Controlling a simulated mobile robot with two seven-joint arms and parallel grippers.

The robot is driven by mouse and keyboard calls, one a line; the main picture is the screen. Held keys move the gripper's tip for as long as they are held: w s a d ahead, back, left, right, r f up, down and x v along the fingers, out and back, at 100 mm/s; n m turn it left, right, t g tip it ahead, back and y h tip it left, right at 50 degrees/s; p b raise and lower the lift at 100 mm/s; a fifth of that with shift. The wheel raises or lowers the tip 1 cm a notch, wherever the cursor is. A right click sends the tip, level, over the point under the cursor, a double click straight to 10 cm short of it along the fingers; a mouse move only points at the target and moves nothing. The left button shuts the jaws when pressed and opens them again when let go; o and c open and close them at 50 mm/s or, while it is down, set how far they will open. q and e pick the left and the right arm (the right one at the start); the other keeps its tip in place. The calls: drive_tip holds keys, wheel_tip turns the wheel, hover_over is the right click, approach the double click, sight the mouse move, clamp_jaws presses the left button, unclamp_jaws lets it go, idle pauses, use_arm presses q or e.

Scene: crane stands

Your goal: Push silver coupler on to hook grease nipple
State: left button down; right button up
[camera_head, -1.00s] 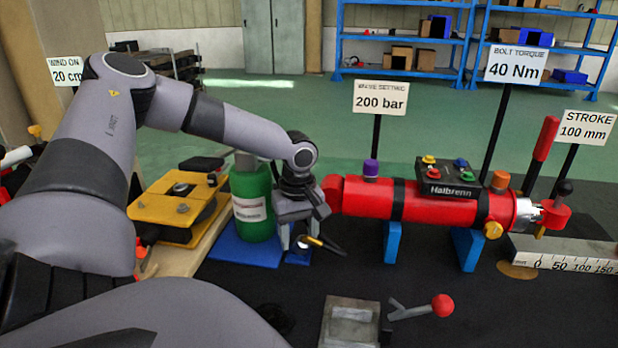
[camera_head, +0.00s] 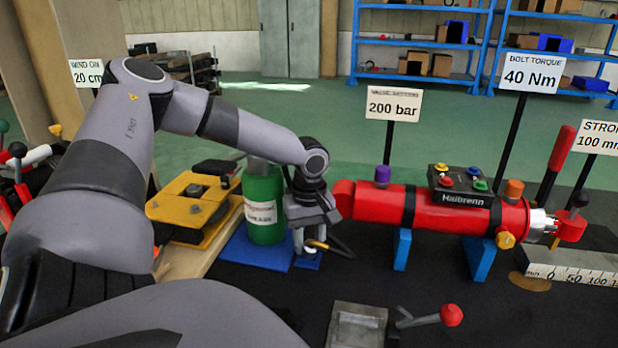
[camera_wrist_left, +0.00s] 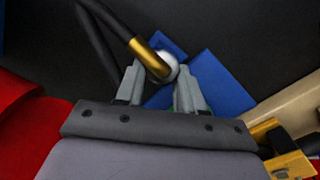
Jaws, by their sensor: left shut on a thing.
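The silver coupler (camera_wrist_left: 168,66) is a pale, rounded piece on the brass end (camera_wrist_left: 148,56) of a black hose (camera_wrist_left: 112,18). My left gripper (camera_wrist_left: 162,82) is shut on it in the left wrist view, with one finger on each side. In the head view my left gripper (camera_head: 311,243) points down just right of a green grease can (camera_head: 265,215), low over a small blue block (camera_head: 308,262). The brass hose end (camera_head: 318,245) sticks out to its right. I cannot make out the hook grease nipple. My right gripper is not in view.
A red cylinder (camera_head: 370,203) on blue supports (camera_head: 402,248) lies close to the right of my gripper. A yellow clamp-like device (camera_head: 188,207) stands left of the can. A grey block (camera_head: 357,325) and a red-knobbed lever (camera_head: 450,315) are in front. Dark table between is clear.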

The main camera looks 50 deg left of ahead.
use_arm(q)
drive_tip(key=shift+r+p, duration=1.5)
drive_tip(key=shift+r, duration=0.6)
drive_tip(key=shift+s+f, duration=0.1)
